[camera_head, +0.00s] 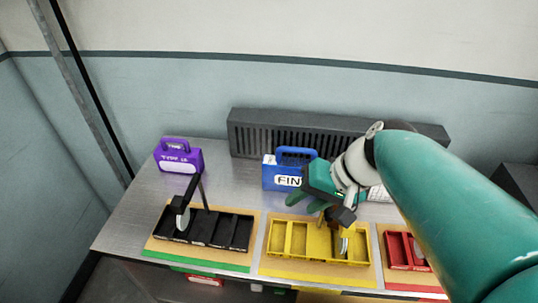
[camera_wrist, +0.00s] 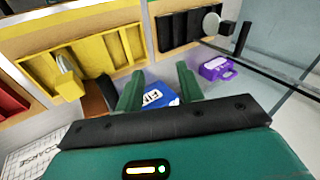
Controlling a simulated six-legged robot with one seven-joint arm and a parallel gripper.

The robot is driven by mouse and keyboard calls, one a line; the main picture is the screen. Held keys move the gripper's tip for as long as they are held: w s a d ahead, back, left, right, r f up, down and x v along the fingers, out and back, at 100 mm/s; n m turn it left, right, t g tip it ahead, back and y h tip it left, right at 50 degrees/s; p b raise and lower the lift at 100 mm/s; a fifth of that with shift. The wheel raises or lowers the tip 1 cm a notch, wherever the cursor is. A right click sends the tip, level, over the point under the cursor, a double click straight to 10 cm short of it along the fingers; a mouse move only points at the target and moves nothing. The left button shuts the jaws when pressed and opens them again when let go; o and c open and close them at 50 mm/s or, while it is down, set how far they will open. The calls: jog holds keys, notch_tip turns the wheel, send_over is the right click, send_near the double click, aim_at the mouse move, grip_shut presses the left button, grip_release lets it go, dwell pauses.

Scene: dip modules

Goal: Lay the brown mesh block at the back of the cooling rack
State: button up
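A brown block (camera_wrist: 93,98) shows in the wrist view just left of my gripper's left finger, outside the fingers. A brown piece (camera_head: 342,214) also shows in the head view at the back edge of the yellow tray, partly hidden; its mesh is too small to make out. My gripper (camera_wrist: 158,86) is open, its two green fingers apart with nothing held between them. In the head view my gripper (camera_head: 307,202) hangs above the table in front of the blue case. I cannot identify a cooling rack; a dark slatted unit (camera_head: 255,136) stands along the wall.
A yellow tray (camera_head: 276,240) holds a silver piece. A black tray (camera_head: 236,232) with a black-handled tool stands left, a red tray (camera_head: 397,252) right. A blue case (camera_head: 278,178) and purple case (camera_head: 178,157) stand behind. A white "COARSE" box (camera_wrist: 32,153) is at lower left.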

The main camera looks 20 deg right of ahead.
jog(key=shift+s+a+r+n+t+h, duration=0.15)
jog(key=shift+a+r+n+t+h, duration=0.2)
jog(key=shift+a+n+h, duration=0.4)
jog(key=shift+s+a+r+n+t+h, duration=0.2)
jog(key=shift+a+r+n+t+h, duration=0.15)
jog(key=shift+n+h, duration=0.45)
jog(key=shift+s+a+r+n+t+h, duration=0.25)
jog(key=shift+a+n+h, duration=0.3)
jog(key=shift+h, duration=0.5)
jog(key=shift+w+a, duration=0.1)
